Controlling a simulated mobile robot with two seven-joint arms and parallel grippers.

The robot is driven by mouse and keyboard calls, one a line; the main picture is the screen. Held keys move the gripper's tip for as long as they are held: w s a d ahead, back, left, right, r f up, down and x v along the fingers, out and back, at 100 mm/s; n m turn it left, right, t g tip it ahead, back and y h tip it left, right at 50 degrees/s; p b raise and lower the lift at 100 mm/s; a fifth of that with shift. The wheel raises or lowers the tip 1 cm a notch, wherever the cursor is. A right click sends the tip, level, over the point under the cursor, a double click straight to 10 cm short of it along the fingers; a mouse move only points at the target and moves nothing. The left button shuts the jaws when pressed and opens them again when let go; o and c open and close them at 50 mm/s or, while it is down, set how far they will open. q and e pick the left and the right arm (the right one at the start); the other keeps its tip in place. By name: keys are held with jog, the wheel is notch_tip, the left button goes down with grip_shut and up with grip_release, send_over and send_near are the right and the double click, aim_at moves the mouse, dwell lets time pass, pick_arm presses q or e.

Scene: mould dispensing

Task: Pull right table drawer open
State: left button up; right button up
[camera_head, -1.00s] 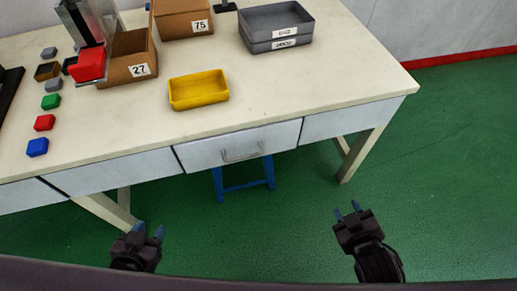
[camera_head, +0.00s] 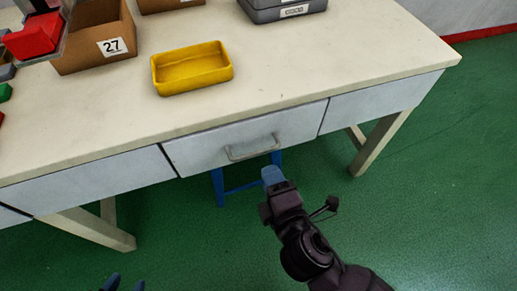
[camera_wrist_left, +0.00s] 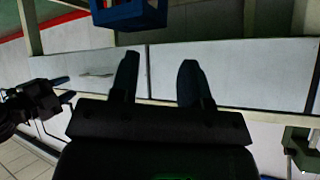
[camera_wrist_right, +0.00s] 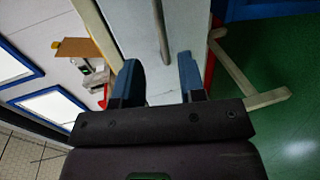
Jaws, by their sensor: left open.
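The right table drawer (camera_head: 205,151) is a pale grey front under the tabletop, with a metal bar handle (camera_head: 252,147). It looks closed, about flush with the panels beside it. My right gripper (camera_head: 273,177) is just below and in front of the handle, apart from it, fingers pointing at the drawer. In the right wrist view the open fingers (camera_wrist_right: 160,78) have the handle (camera_wrist_right: 162,35) ahead, in line with their gap. My left gripper (camera_head: 124,284) is mostly cut off at the bottom edge. Its fingers (camera_wrist_left: 157,80) are open and empty in the left wrist view.
The table (camera_head: 290,75) holds a yellow tray (camera_head: 192,82), a cardboard box (camera_head: 80,60) marked 27 and grey trays (camera_head: 285,12). A blue stool (camera_head: 218,187) stands beneath the drawer. The green floor (camera_head: 440,170) to the right is clear.

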aim_at(258, 151)
jog(key=shift+b+x, duration=1)
jog(key=shift+x, duration=3.55)
grip_shut()
